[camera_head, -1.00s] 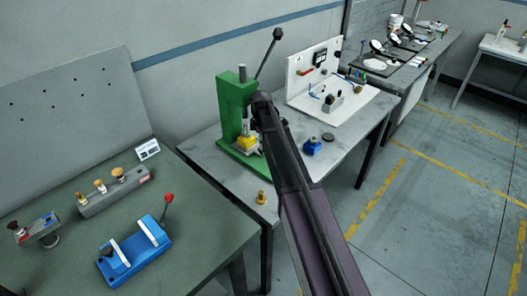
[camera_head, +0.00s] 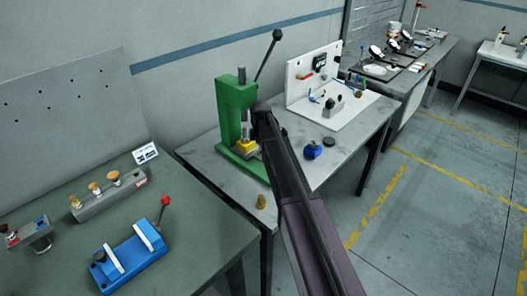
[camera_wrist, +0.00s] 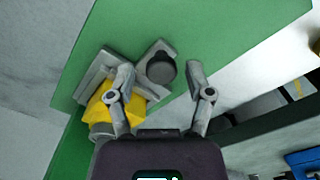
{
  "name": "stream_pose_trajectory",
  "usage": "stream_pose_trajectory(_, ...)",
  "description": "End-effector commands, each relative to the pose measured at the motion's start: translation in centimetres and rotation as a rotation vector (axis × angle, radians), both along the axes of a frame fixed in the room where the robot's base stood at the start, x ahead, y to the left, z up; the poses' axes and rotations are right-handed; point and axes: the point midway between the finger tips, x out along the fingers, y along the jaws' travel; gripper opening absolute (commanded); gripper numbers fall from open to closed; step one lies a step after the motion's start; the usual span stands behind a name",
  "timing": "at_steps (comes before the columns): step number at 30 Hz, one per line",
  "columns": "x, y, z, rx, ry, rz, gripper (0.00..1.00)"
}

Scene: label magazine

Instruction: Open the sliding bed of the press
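The green press (camera_head: 228,112) stands on the grey table, with a long black-knobbed lever (camera_head: 268,55) rising from it. A yellow block (camera_head: 246,146) sits low at the press. In the wrist view, the yellow block (camera_wrist: 103,112) lies partly behind my left finger, on a grey metal piece over the green base (camera_wrist: 215,30). A dark round knob (camera_wrist: 160,70) on a grey part, apparently of the sliding bed, appears between my fingertips. My gripper (camera_wrist: 159,78) is open around the knob in this view; contact cannot be told. In the head view my arm hides the gripper and part of the bed.
A brass piece (camera_head: 261,202) stands at the table's near edge. A blue object (camera_head: 313,151) and a dark disc (camera_head: 329,141) lie right of my arm. A white panel fixture (camera_head: 325,90) stands behind. A blue clamp fixture (camera_head: 130,258) is on the left table.

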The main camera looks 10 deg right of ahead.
Motion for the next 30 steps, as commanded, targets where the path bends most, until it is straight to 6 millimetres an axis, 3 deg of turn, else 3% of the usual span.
stream_pose_trajectory(1,0.0,0.0,0.0,0.0,0.0,0.0,0.41)
stream_pose_trajectory(5,0.0,0.0,0.0,0.0,0.0,0.0,0.02)
stream_pose_trajectory(6,0.0,0.0,0.0,0.0,0.0,0.0,0.0)
stream_pose_trajectory(14,-0.7,-0.4,0.0,0.0,-0.001,-0.001,0.0)
stream_pose_trajectory(30,-8.9,-6.3,0.0,-0.003,0.0,-0.002,0.0)
